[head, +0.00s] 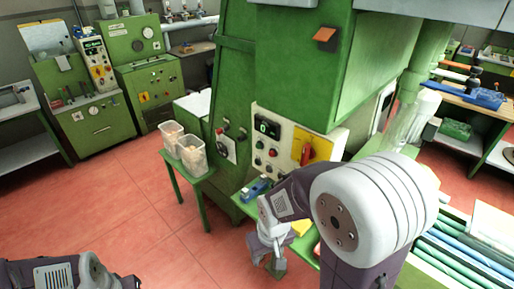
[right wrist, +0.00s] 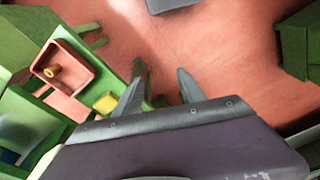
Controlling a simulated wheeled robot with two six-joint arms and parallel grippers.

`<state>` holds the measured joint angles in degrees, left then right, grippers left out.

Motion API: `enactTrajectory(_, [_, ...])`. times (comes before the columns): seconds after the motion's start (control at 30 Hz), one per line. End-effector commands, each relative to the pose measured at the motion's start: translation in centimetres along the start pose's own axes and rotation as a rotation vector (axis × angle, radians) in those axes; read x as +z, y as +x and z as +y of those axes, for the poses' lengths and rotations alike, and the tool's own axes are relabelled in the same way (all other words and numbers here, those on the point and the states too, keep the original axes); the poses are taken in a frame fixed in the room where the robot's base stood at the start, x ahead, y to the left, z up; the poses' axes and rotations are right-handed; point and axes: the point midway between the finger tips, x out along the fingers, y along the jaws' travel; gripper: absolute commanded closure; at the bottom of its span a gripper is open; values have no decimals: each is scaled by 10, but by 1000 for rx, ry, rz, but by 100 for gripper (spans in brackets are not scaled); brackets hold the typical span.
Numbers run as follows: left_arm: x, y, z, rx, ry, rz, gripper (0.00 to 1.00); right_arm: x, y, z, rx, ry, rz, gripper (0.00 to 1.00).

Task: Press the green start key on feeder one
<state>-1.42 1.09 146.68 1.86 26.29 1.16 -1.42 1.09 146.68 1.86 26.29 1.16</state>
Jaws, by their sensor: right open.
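The large green machine (head: 290,60) carries a pale control panel (head: 284,139) with a lit green display (head: 267,128) and several small round keys below it. The keys are too small to tell for sure which is the green start key, and I cannot read a feeder number. My right gripper (head: 277,263) is below and in front of this panel, apart from it, pointing down. In the right wrist view its two fingers (right wrist: 161,83) are spread with nothing between them. My left arm shows at the lower left, but its gripper is out of view.
A red switch on a yellow plate (head: 321,148) is right of the keys. Two clear bins (head: 193,157) stand on a green stand. A red tray (right wrist: 88,73) holding a cork-coloured piece (right wrist: 52,70) and a yellow block (right wrist: 106,103) lie left of the fingers. Open red floor (head: 140,190) is at left.

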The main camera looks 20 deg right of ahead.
Motion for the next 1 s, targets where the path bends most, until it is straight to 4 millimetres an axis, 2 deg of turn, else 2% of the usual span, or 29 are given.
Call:
enactTrajectory(0.03, [0,0,0,0,0,0,50,0,0,0,0,0,0,68])
enactTrajectory(0.13, [0,0,0,0,0,0,50,0,0,0,0,0,0,96])
enactTrajectory(0.17, [0,0,0,0,0,0,50,0,0,0,0,0,0,100])
enactTrajectory(1.0, [0,0,0,0,0,0,50,0,0,0,0,0,0,100])
